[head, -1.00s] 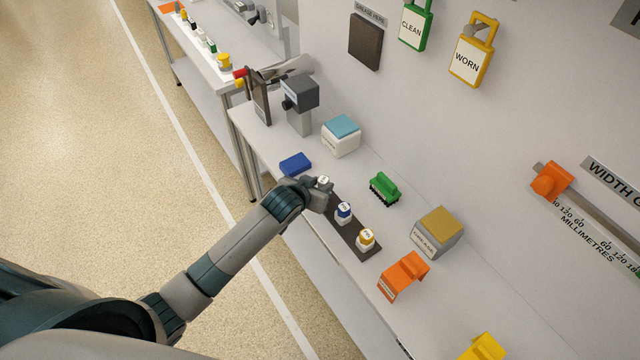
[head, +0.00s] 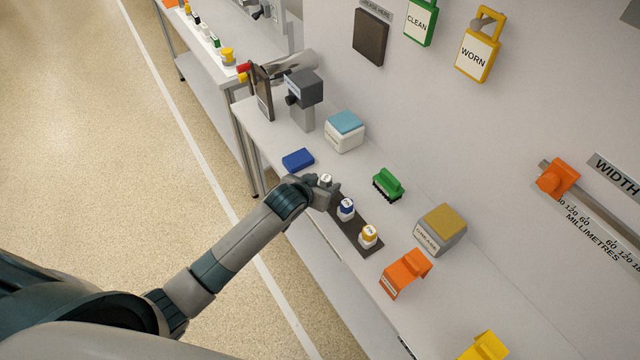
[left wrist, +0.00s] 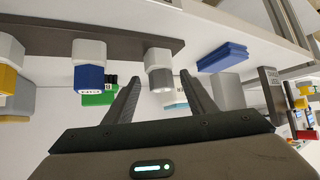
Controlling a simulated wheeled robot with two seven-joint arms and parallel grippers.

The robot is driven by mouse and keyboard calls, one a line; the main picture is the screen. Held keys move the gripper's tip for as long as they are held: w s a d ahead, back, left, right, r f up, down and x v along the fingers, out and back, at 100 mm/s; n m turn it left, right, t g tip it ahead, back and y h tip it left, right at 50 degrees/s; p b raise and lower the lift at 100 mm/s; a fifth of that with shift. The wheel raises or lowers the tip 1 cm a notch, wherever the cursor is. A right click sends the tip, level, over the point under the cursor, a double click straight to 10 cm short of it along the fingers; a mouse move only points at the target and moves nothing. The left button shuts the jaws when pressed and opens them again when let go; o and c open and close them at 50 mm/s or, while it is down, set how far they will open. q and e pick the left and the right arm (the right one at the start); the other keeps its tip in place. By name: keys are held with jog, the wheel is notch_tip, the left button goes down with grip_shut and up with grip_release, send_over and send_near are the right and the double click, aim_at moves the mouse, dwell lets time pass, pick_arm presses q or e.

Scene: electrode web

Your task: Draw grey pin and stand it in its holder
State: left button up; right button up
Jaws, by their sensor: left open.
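The grey pin (left wrist: 159,78) has a white body and a grey end band. It stands on a dark strip (left wrist: 110,40), in line with a blue-banded pin (left wrist: 89,78) and a yellow-banded pin (left wrist: 8,78). In the head view, the grey pin's white labelled top (head: 326,178) shows just past my left gripper (head: 328,188), which hides its lower part. In the left wrist view my left gripper (left wrist: 160,82) is open, its two fingers apart on either side of the grey pin. I cannot tell whether they touch it. I cannot make out a separate holder for this pin. My right gripper is not in view.
A blue block (head: 298,160) lies left of the strip. A green brush (head: 388,185), a grease box (head: 440,230) and an orange block (head: 405,272) stand to the right. A teal-topped box (head: 344,132) and a grey device (head: 303,95) stand behind.

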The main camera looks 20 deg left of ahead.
pick_arm(q)
jog(key=b+v, duration=0.3)
jog(key=v, duration=1.4)
jog(key=shift+s+b, duration=0.25)
jog(key=shift+b, duration=0.1)
